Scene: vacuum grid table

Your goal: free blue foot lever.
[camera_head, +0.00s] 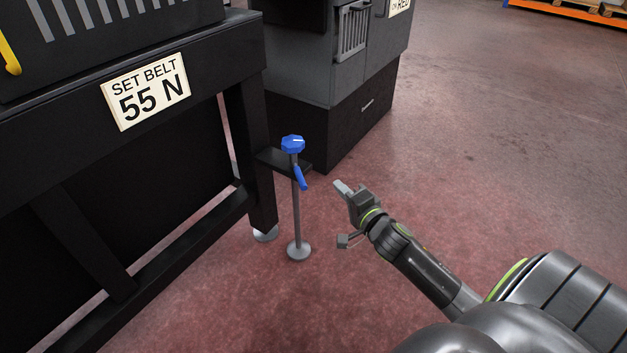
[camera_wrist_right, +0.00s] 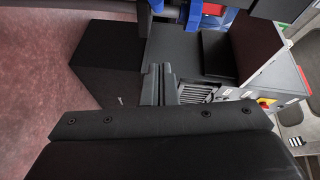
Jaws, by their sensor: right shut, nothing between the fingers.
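The blue foot lever (camera_head: 301,178) hangs down at a slant from a thin grey post beside the black table's leg. A blue knob (camera_head: 292,144) with a white mark tops the same post, which ends in a round grey foot (camera_head: 298,250) on the floor. My right gripper (camera_head: 341,188) is shut and empty, to the right of the lever and apart from it. In the right wrist view its fingers (camera_wrist_right: 158,84) are together, with blue parts at the top edge that I cannot identify for sure. My left gripper is not in view.
A black table frame (camera_head: 250,130) with a "SET BELT 55 N" sign (camera_head: 146,90) stands at the left. A dark grey cabinet (camera_head: 345,120) stands behind the post. A small black bracket (camera_head: 270,158) joins the post to the table leg.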

